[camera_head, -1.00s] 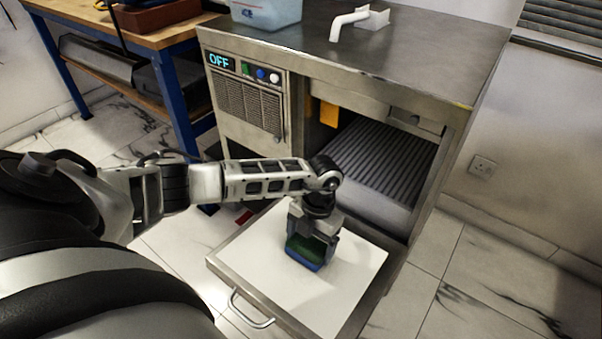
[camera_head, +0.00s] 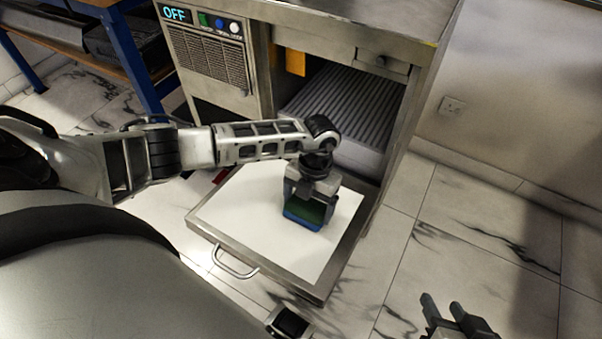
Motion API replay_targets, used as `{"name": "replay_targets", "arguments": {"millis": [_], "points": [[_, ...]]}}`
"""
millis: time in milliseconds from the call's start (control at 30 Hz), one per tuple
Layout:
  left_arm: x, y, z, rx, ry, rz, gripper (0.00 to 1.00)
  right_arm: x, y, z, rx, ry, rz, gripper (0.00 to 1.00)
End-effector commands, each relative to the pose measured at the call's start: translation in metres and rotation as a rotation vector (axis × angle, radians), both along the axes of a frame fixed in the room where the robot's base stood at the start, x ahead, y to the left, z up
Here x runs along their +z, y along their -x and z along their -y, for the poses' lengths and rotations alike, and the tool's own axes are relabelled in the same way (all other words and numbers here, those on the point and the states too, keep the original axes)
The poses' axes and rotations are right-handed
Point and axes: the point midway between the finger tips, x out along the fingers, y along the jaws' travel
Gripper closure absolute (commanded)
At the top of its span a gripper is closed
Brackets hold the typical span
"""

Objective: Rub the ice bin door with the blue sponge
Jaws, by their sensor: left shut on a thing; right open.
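The ice bin door (camera_head: 243,222) hangs open, lowered flat, with a white inner face, a metal frame and a bar handle (camera_head: 235,265) at its front edge. My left gripper (camera_head: 309,200) points down over the right part of the door and is shut on the blue sponge (camera_head: 301,219). The sponge has a green upper part and a blue lower edge, and it appears to rest on the white face; its underside is hidden. My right gripper (camera_head: 447,312) is open and empty at the bottom right, above the floor and apart from the door.
The ice machine (camera_head: 260,75) stands behind the door, its panel (camera_head: 177,14) reading OFF. Its open bin shows a ribbed dark interior (camera_head: 345,108) and an orange tag (camera_head: 295,62). A blue-legged bench (camera_head: 133,60) is at the left. Tiled floor at the right is clear.

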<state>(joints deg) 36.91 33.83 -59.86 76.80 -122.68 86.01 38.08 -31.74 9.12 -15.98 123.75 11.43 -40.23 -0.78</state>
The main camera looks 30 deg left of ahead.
Motion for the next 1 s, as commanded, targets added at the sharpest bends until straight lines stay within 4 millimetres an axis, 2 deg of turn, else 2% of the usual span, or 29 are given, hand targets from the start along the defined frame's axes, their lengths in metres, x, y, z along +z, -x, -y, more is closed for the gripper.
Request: {"name": "replay_targets", "arguments": {"millis": [33,200,533,733,1000], "points": [[-0.002,0.001,0.008,-0.005,0.005,-0.004,0.33,0.000,0.000,0.000,0.000,0.000,0.001,0.58],[-0.003,0.002,0.022,-0.006,0.008,-0.006,0.33,0.000,0.000,0.000,0.000,0.000,0.001,0.58],[0.002,0.013,0.025,-0.008,0.007,-0.011,0.33,0.015,-0.001,0.000,0.000,-0.001,0.002,0.58],[0.001,0.013,0.017,-0.003,0.002,-0.009,0.33,0.016,-0.001,0.000,-0.001,-0.001,0.003,0.58],[0.003,0.013,-0.008,0.000,0.000,-0.006,0.33,0.020,-0.001,0.000,0.000,-0.001,0.002,0.58]]}}
